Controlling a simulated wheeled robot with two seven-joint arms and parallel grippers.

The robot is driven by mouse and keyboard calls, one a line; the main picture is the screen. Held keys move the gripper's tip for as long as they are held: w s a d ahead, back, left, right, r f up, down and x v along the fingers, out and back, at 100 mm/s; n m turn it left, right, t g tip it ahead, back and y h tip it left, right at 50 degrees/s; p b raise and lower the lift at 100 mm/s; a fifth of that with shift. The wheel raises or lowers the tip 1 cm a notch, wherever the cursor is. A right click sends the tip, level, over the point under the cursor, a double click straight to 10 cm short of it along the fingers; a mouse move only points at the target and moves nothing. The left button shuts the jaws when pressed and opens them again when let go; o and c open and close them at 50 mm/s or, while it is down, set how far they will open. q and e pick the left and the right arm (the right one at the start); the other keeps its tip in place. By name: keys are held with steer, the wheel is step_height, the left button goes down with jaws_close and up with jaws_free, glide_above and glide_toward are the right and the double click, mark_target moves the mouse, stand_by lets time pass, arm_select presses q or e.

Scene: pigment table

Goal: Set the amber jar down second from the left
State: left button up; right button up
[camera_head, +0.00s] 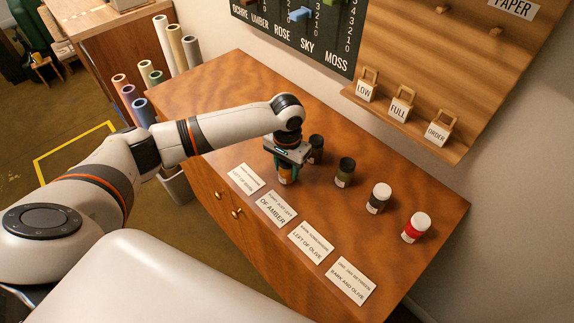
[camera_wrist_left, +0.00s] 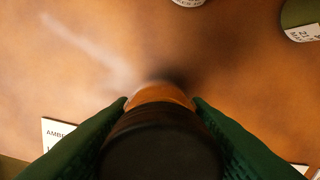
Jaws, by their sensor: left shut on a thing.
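My left gripper (camera_head: 286,168) is shut on the amber jar (camera_head: 284,178), at the left end of the row of jars. In the left wrist view the amber jar (camera_wrist_left: 160,94) shows its orange body and dark lid between the green fingers (camera_wrist_left: 160,105). Whether its base touches the table is hard to tell. To its right stand a dark jar (camera_head: 317,146), partly behind the gripper, an olive jar (camera_head: 344,174), a black jar with a white lid (camera_head: 378,199) and a red jar with a white lid (camera_head: 415,228). My right gripper is out of view.
Several white cards, including one reading "of amber" (camera_head: 276,209), lie along the front of the wooden table (camera_head: 400,270). A shelf (camera_head: 400,118) with tagged holders is behind. Paper rolls (camera_head: 178,50) stand beyond the left end. Bare wood lies between jars and cards.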

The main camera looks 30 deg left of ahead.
arm_select(q)
steer(key=o, duration=1)
steer(key=shift+f, duration=0.1)
steer(key=shift+r, duration=0.2)
step_height(320, 180, up, 10)
steer(key=shift+r+b, duration=0.25)
steer(key=shift+b, duration=0.45)
steer(key=shift+r, duration=0.75)
